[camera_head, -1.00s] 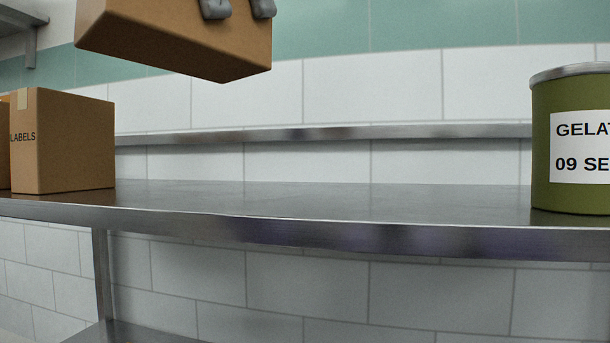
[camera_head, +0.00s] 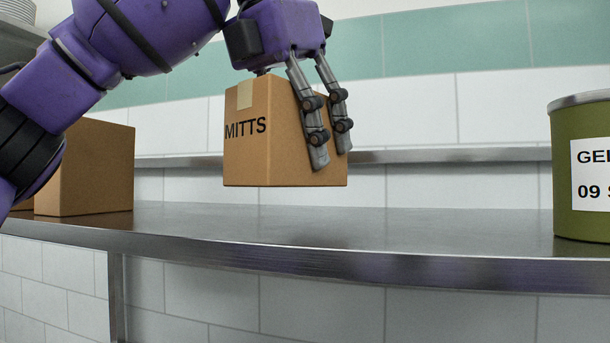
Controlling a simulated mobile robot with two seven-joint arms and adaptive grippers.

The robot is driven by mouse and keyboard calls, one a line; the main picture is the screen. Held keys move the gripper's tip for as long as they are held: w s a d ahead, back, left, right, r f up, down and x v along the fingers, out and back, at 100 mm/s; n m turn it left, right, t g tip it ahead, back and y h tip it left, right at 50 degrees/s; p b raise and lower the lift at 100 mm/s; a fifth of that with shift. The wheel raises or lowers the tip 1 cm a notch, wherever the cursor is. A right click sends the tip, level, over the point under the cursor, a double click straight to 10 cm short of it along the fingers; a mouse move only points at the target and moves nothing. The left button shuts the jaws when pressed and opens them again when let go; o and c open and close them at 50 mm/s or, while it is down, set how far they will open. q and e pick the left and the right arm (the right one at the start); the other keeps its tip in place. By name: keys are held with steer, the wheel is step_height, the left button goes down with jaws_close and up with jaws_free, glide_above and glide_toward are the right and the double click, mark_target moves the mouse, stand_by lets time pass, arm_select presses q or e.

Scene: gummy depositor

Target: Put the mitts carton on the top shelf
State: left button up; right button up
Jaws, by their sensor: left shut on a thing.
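The mitts carton (camera_head: 262,158), a brown box with "MITTS" printed on its front and a strip of tape, hangs upright in the air. It is held over the steel top shelf (camera_head: 430,228), with its underside apart from the surface. My left gripper (camera_head: 328,158) comes down from above with its fingers along the carton's right side, shut on it. The far side of the grip is hidden by the carton. My right gripper is not in view.
A brown carton (camera_head: 95,175) stands on the shelf at the left, partly behind my left arm. A green gelatin tin (camera_head: 570,225) stands at the right end. The shelf between them is clear, with a low steel rail (camera_head: 420,155) behind.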

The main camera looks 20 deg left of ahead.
mark_target(282, 80)
arm_select(q)
steer(key=shift+w+d+f, duration=0.2)
steer(key=shift+w+f, duration=0.3)
steer(key=shift+f, duration=0.05)
step_height(282, 80, down, 2)
steer(key=shift+w+f, duration=0.1)
steer(key=shift+f, duration=0.5)
steer(key=shift+f, duration=0.1)
steer(key=o, duration=1.7)
steer(key=v, duration=1.2)
